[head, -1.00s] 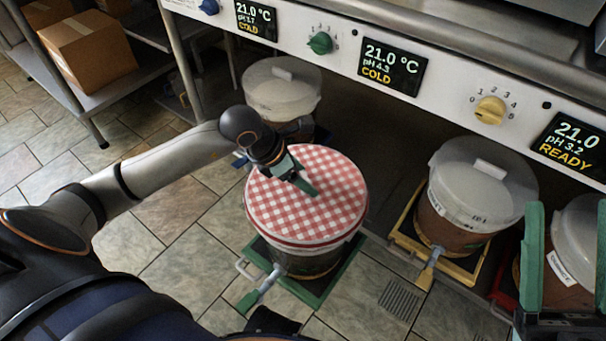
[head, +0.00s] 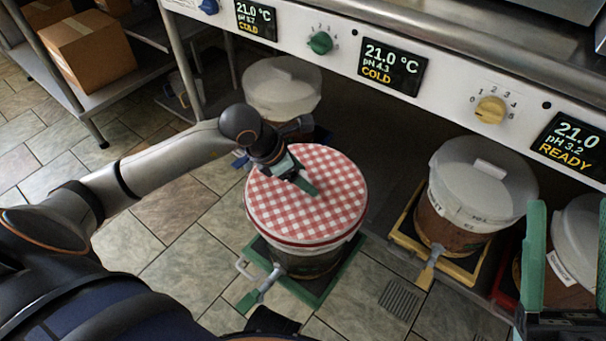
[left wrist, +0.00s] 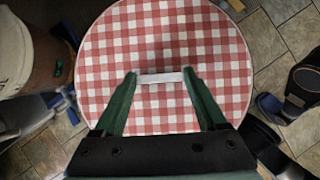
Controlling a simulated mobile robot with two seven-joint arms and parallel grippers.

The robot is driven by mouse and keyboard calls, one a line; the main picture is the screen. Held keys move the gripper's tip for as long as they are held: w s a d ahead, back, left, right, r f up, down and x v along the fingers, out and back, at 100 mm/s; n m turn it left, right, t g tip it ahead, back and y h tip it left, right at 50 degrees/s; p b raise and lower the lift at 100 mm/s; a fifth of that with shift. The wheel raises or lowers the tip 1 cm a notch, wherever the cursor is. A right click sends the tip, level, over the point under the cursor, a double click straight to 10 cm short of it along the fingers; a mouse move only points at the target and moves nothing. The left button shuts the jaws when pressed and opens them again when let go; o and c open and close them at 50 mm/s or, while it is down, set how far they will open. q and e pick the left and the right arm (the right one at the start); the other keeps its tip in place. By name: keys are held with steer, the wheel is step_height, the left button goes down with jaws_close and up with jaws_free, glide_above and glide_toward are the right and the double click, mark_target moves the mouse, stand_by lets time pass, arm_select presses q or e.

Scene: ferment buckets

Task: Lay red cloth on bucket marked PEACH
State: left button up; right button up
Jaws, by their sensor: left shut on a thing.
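A red-and-white checked cloth (head: 330,205) lies flat and round over the top of the bucket (head: 310,262) on the green stand; it also fills the left wrist view (left wrist: 165,55). No label shows on this bucket, so I cannot tell whether it is marked PEACH. My left gripper (head: 312,188) is over the middle of the cloth. In the left wrist view its green fingers (left wrist: 160,76) are shut on a white bar (left wrist: 160,78) at the cloth's middle. My right gripper (head: 568,203) is open at the lower right, fingers wide apart.
A white-lidded bucket (head: 482,185) stands on a yellow stand (head: 403,230); its label is unclear. Another (head: 580,235) is behind my right gripper, and one (head: 282,85) is at the back. A control panel (head: 340,62) runs above. Tiled floor is clear at left.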

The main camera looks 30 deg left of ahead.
arm_select(q)
steer(key=shift+f+b, duration=0.9)
steer(key=shift+b, duration=0.05)
stand_by(2.0)
steer(key=o, duration=1.3)
steer(key=shift+r, duration=0.1)
steer(key=shift+r+p, duration=2.6)
steer(key=shift+r, duration=0.85)
